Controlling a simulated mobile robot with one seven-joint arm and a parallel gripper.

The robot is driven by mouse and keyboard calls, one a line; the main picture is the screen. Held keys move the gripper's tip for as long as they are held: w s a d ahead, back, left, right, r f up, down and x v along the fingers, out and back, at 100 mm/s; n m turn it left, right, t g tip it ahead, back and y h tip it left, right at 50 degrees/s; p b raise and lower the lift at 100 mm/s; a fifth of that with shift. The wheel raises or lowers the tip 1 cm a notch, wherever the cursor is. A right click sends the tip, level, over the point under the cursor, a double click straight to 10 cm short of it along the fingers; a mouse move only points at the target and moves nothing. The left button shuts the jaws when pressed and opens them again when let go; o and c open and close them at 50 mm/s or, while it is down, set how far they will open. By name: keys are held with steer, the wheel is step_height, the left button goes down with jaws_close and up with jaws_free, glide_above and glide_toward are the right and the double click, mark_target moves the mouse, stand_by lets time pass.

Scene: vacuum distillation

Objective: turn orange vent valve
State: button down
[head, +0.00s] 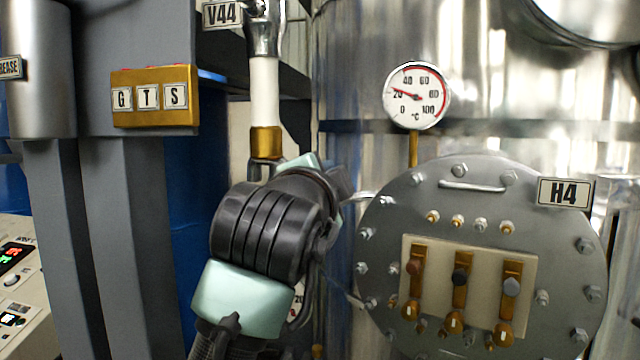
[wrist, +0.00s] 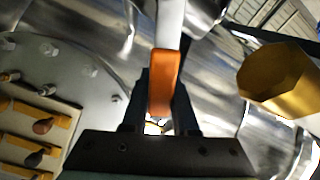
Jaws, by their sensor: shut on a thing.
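The orange vent valve handle (wrist: 164,72) shows in the wrist view, upright in the picture, with a pale grey bar running up from its top. My gripper (wrist: 161,92) is shut on the lower part of the orange handle, with one dark finger on each side of it. In the head view my arm covers the gripper and the orange handle, so neither can be seen there.
A round flange plate (head: 385,250) marked H4, with several bolts and three levers, stands right of my arm. A temperature gauge (head: 416,96) is above it. A white pipe (head: 265,92) with a brass fitting (head: 266,141) rises behind my arm. A brass octagonal fitting (wrist: 272,76) is close to my gripper.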

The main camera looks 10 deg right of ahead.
steer(key=shift+s+d+f+m+b, duration=0.1)
steer(key=shift+d+f+m+b, duration=0.1)
steer(key=shift+f+m+b, duration=0.8)
steer(key=shift+d+f+m+b, duration=0.15)
steer(key=shift+f+m+b, duration=0.5)
steer(key=shift+m, duration=0.65)
steer(key=shift+f, duration=0.15)
steer(key=c, duration=0.7)
jaws_free()
steer(key=b+v, duration=0.4)
steer(key=v, duration=0.9)
